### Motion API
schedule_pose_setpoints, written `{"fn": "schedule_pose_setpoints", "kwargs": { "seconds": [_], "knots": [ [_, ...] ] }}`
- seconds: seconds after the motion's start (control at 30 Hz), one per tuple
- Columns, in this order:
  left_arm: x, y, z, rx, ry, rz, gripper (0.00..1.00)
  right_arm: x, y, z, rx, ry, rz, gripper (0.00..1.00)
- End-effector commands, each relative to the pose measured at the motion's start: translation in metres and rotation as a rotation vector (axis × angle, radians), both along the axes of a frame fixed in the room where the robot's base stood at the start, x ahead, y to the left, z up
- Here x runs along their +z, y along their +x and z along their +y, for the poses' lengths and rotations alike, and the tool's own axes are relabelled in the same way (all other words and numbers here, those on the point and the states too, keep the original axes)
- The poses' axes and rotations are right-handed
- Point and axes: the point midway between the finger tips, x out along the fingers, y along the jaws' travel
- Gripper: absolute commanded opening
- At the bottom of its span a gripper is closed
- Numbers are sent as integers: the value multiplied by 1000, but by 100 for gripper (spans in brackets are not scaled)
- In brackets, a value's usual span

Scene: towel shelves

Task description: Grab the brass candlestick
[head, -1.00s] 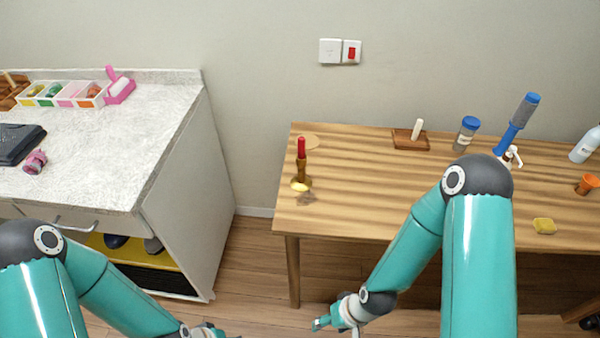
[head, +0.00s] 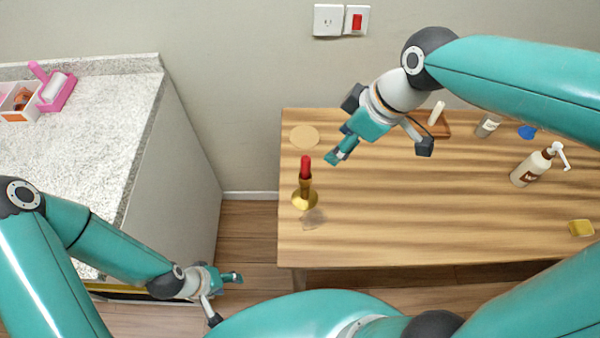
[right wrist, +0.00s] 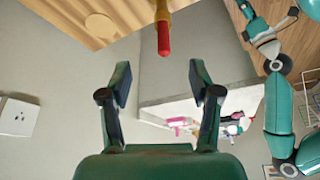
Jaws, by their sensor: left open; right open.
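The brass candlestick (head: 305,188) stands upright near the left edge of the wooden table, with a red candle (head: 305,166) in it. In the right wrist view the red candle (right wrist: 164,38) points down from the top edge, and only part of the brass candlestick (right wrist: 162,8) shows. My right gripper (head: 381,153) is open and empty, above the table to the right of the candlestick and apart from it. In the right wrist view the candle lies beyond the fingertips, between their lines. My left gripper (head: 226,299) is open and empty, low in front of the gap between counter and table.
On the wooden table (head: 400,215) are a round tan disc (head: 304,137) behind the candlestick and a greyish flat piece (head: 313,219) in front. A pump bottle (head: 530,168) and a yellow sponge (head: 581,228) are at the right. A speckled counter (head: 75,150) stands left.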

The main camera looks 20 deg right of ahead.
Motion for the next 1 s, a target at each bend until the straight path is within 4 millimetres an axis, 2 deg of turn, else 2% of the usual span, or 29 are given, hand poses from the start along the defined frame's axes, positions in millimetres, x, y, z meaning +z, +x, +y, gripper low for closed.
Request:
{"fn": "schedule_pose_setpoints", "kwargs": {
  "seconds": [0.07, 0.17, 0.4, 0.6, 0.87, 1.0],
  "knots": [
    [0, 0, 0, 0, 0, 1, 53, -1, 0, 1, 10, -4, -2, 63],
    [1, -1, 0, 0, 0, 1, 53, -14, 2, 4, 13, -6, 1, 63],
    [3, -1, 0, 0, 0, 1, 53, -62, 14, 18, 9, -5, 4, 63],
    [4, 0, 0, 0, 0, 1, 53, -93, 23, 27, 3, -5, 1, 63],
    [6, 0, 0, 0, 0, 1, 53, -108, 26, 32, 2, -3, -1, 63],
    [12, 0, 0, 0, 0, 0, 53, -124, 27, 39, 3, -4, 3, 63]
  ]
}}
